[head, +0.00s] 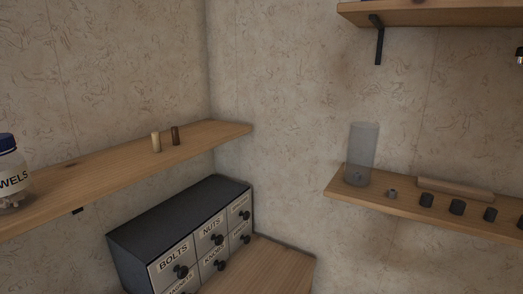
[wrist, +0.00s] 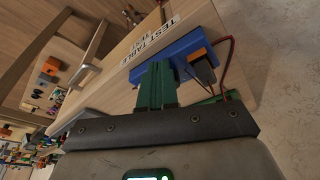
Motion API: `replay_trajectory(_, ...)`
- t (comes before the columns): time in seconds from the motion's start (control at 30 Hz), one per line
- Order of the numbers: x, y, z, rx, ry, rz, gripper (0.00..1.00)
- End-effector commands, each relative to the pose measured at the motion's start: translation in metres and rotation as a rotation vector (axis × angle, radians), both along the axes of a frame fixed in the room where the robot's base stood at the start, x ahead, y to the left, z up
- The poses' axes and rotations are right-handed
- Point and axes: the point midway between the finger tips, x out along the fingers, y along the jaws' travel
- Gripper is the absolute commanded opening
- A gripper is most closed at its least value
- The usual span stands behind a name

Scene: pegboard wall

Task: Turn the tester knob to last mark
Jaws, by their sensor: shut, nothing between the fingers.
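In the wrist view a blue box (wrist: 193,46), likely the tester, sits on a tilted-looking wooden surface beside a label reading TEST TABLE (wrist: 154,36). A dark block with an orange edge (wrist: 204,70) is at its right end, with red wires by it. I cannot make out the tester knob or its marks. My gripper (wrist: 158,66) shows green fingers, shut and empty, in front of the blue box. I cannot tell whether they touch it. The head view shows neither the tester nor my gripper.
In the head view a wooden shelf (head: 100,179) with a jar (head: 10,172) is at the left. A labelled drawer cabinet (head: 185,235) stands below it. A right shelf (head: 415,209) holds a clear cylinder (head: 361,153) and several dark knobs. Cluttered small items fill the wrist view's left.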

Motion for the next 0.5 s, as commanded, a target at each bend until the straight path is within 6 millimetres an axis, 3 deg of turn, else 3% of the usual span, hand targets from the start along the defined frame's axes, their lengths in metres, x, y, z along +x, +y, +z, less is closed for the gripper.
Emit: replay_trajectory(0.5,0.0046,-0.0034,0.0000,0.000,0.000,0.001,0.00)
